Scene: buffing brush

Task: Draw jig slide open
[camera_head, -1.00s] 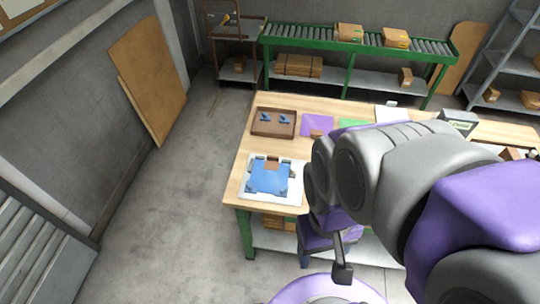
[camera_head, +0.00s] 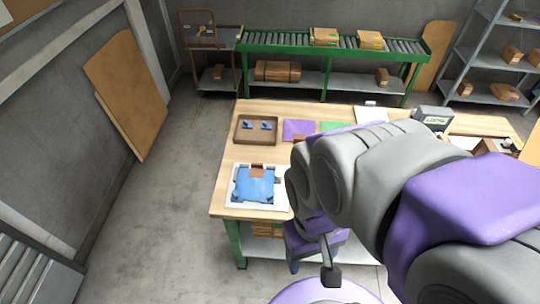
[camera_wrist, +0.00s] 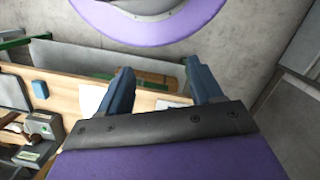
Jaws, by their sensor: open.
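The jig is a white plate (camera_head: 238,201) with a blue piece (camera_head: 257,184) and a small brown block (camera_head: 257,171) on it, at the front left of the workbench in the head view. Dark blue-grey pieces sit at its corners. I cannot make out which part is the slide. My gripper (camera_head: 313,268) hangs in front of the bench, to the right of and below the jig in the picture, apart from it. In the wrist view my gripper (camera_wrist: 160,68) has its two blue-grey fingers wide apart with nothing between them. My arm covers part of the bench.
A brown tray (camera_head: 238,139) with two blue pieces stands behind the jig. A purple sheet (camera_head: 297,129) and a green sheet (camera_head: 331,127) lie right of it. A labelled device (camera_head: 432,117) stands further right. Floor left of the bench is clear.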

